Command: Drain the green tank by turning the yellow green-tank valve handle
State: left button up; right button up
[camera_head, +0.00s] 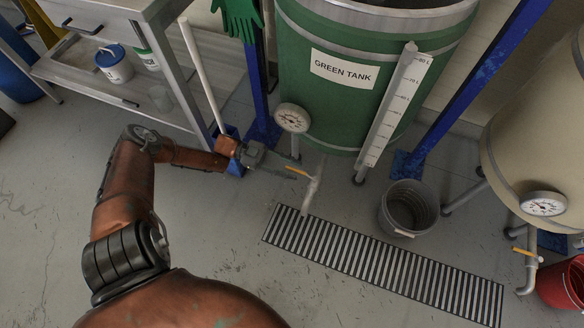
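The green tank (300,75) stands at the top centre with a white "GREEN TANK" label. A drain pipe (311,190) comes out below it and points down at the floor grate. The yellow green-tank valve handle (297,172) shows as a small bar at the left side of this pipe, lying nearly along the line of my gripper. My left gripper (281,166) reaches in from the left with its fingers right at the handle. The fingers are small and dark, so I cannot tell whether they are closed on it. My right gripper is out of view.
A floor grate (380,262) runs under the drain pipe. A grey bucket (409,208) stands right of the pipe. A beige tank (530,120) with its own yellow handle (524,251) and a red bucket (563,284) are at the right. A metal table (110,8) is at upper left.

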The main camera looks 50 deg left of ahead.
pick_arm(q)
grip_shut()
dwell(0.7)
